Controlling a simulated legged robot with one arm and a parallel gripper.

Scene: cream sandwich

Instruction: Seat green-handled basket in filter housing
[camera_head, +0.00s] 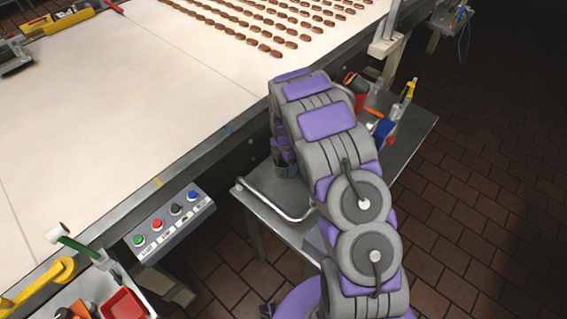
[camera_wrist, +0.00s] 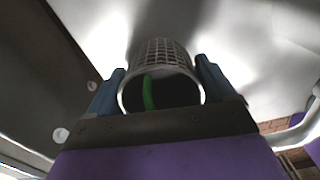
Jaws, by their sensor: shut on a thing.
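In the wrist view, the basket (camera_wrist: 166,52) is a metal mesh cylinder with a smooth round rim facing the camera. Its green handle (camera_wrist: 148,93) shows inside the dark opening. My gripper (camera_wrist: 161,72) has a blue finger on each side of the basket and is shut on it. The mesh end points away from the camera, towards a blurred grey metal surface. In the head view, my gripper (camera_head: 285,163) is low over the left part of the steel side table, partly hidden by my arm; the basket cannot be made out there. I cannot identify the filter housing in either view.
The steel side table (camera_head: 410,150) has a bent rail (camera_head: 270,203) at its near left. Tools, including a blue-and-orange one (camera_head: 382,130), lie at its far end. The white conveyor (camera_head: 130,95) carries rows of brown pieces. A button panel (camera_head: 168,225) juts from its side.

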